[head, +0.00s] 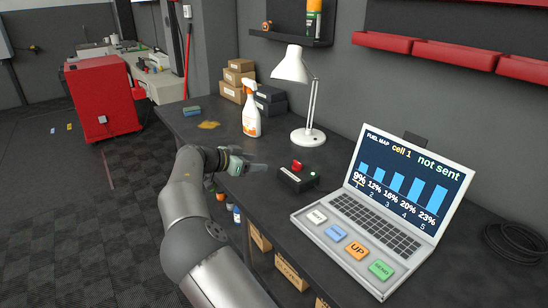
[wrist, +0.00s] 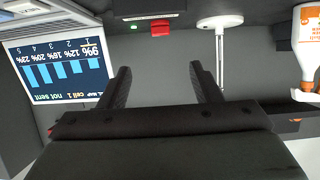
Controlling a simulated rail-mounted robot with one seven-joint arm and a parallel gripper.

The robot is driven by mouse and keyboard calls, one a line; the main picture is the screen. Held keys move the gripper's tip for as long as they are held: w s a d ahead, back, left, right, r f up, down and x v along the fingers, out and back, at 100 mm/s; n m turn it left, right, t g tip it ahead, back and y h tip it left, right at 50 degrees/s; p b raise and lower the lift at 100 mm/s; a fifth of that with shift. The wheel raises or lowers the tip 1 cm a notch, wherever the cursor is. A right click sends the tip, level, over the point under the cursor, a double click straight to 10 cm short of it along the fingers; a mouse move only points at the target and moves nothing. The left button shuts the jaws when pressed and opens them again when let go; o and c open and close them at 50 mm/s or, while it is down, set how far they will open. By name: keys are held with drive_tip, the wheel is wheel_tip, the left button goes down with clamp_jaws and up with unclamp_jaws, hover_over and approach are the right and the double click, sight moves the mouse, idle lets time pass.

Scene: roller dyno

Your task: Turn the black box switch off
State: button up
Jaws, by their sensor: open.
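The black box (head: 291,184) sits on the dark workbench between the lamp and the laptop. A red switch (head: 297,166) stands up from its top, and a small green light (head: 313,173) glows at its right corner. A pale label strip is on its front side. My gripper (head: 258,167) is just left of the box, apart from it, with nothing held. In the wrist view, which appears upside down, my gripper (wrist: 160,70) has its two dark fingers spread apart. The red switch (wrist: 160,27) shows beyond the gap between them.
A laptop (head: 408,190) right of the box shows a fuel map reading "cell 1 not sent". A white lamp (head: 308,137) stands behind the box. Cable coils lie at the right.

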sight(296, 164)
drive_tip(key=p+x, duration=0.5)
drive_tip(key=x, duration=1.2)
drive_tip(key=shift+d, duration=0.1)
drive_tip(key=c, duration=1)
